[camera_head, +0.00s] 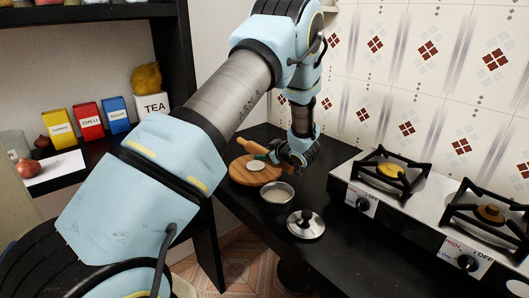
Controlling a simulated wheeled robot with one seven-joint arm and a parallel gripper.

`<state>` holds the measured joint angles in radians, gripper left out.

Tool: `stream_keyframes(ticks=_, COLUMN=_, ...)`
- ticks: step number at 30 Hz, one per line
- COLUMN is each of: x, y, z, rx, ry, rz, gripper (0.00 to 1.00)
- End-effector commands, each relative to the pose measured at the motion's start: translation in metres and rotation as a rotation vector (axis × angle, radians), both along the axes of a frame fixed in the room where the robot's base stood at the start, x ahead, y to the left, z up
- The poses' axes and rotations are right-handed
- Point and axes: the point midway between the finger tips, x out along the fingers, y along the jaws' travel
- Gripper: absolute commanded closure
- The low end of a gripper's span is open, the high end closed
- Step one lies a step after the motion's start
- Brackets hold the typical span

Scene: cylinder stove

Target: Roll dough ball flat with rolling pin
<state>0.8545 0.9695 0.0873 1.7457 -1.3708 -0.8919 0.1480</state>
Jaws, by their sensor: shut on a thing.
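A round wooden board (240,177) lies on the black counter. A small pale dough piece (254,165) sits on it; at this size I cannot tell whether it is a ball or flat. My gripper (279,156) is shut on the rolling pin, at the board's back right. The gripper's fingers and part of the pin are hard to make out. I cannot tell whether the pin touches the dough or the board.
A two-burner stove (420,205) is to the right. Shelves with spice boxes (88,120) and a TEA tin (152,105) are at left.

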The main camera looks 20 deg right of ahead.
Motion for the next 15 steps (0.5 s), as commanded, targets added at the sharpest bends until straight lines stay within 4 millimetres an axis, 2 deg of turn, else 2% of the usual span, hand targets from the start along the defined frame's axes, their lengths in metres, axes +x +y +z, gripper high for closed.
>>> stream_keyframes(ticks=1, x=0.0001, y=-0.0001, z=-0.0075, rx=0.000, ry=-0.001, rz=0.001, gripper=1.00)
stream_keyframes(ticks=4, x=-0.0002, y=-0.0004, z=-0.0135, rx=-0.002, ry=0.000, rz=0.000, gripper=1.00)
stream_keyframes(ticks=15, x=-0.0004, y=-0.0004, z=-0.0152, rx=-0.004, ry=-0.001, rz=0.001, gripper=1.00)
